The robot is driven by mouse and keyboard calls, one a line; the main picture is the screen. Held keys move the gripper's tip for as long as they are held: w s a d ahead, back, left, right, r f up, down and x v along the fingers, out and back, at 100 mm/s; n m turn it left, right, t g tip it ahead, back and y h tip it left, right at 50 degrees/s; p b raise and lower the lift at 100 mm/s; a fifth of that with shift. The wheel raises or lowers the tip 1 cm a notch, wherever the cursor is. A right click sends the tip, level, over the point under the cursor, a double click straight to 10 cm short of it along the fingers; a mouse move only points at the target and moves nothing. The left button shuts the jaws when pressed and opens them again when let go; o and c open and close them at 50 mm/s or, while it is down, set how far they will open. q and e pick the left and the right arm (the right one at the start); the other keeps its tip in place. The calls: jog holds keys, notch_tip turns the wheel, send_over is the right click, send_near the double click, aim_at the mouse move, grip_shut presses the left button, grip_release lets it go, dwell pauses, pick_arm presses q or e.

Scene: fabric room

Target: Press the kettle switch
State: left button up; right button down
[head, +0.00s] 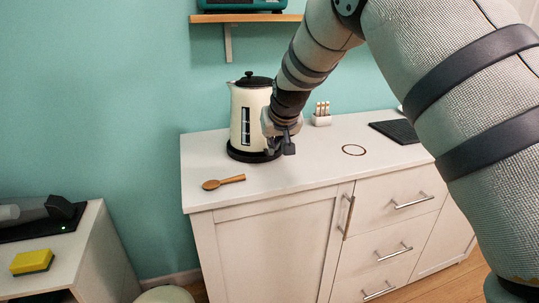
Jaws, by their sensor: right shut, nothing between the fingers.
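The cream kettle (240,118) with a black lid stands upright on its black round base (235,153) at the left part of the white counter. A dark window strip shows on its side. My right gripper (284,147) is shut and empty, pointing down just at the kettle's right side. The gripper and wrist hide the kettle's right side and handle area. I cannot make out the switch, and cannot tell whether the fingers touch the kettle or its base. My left gripper is not in view.
A wooden spoon (224,182) lies on the counter (310,165) in front of the kettle. A small white holder (322,119), a brown ring (353,150) and a dark board (397,131) are to the right. A shelf (250,18) hangs above. A yellow sponge (32,261) sits at lower left.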

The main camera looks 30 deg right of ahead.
jog(key=x, duration=0.2)
jog(key=shift+f+b, duration=0.4)
jog(key=shift+f, duration=0.05)
jog(key=shift+w, duration=0.1)
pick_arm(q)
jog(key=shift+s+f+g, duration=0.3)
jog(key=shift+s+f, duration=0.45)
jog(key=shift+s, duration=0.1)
pick_arm(e)
jog(key=shift+r, duration=0.15)
